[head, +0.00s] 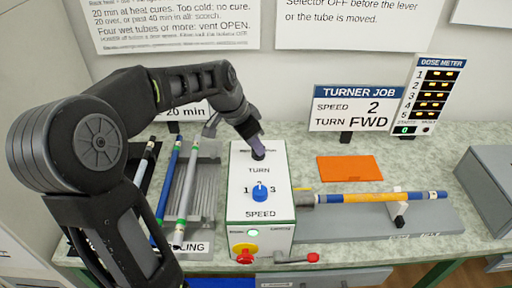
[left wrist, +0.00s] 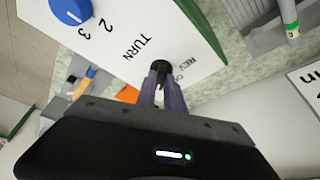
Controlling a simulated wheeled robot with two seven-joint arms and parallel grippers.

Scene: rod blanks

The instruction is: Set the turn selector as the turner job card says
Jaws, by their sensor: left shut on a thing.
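The turner job card (head: 356,107) stands at the back and reads SPEED 2, TURN FWD. The white control box (head: 240,205) has a black turn selector above the word TURN. My left gripper (head: 257,150) reaches down onto the selector and mostly hides it. In the left wrist view, my left gripper (left wrist: 160,82) is shut on the black selector (left wrist: 161,65), with REV and part of OFF readable beside it. I cannot tell which mark the selector points at. The blue speed knob (head: 260,191) sits lower on the box, between 1 and 3. My right gripper is not in view.
A tube (head: 372,197) with an orange middle lies to the right of the box, on a grey bed. Several rods lie in a rack (head: 203,190) on the left. An orange mat (head: 349,168) and a dose meter (head: 430,95) are behind. A red-ended lever (head: 312,257) sits in front.

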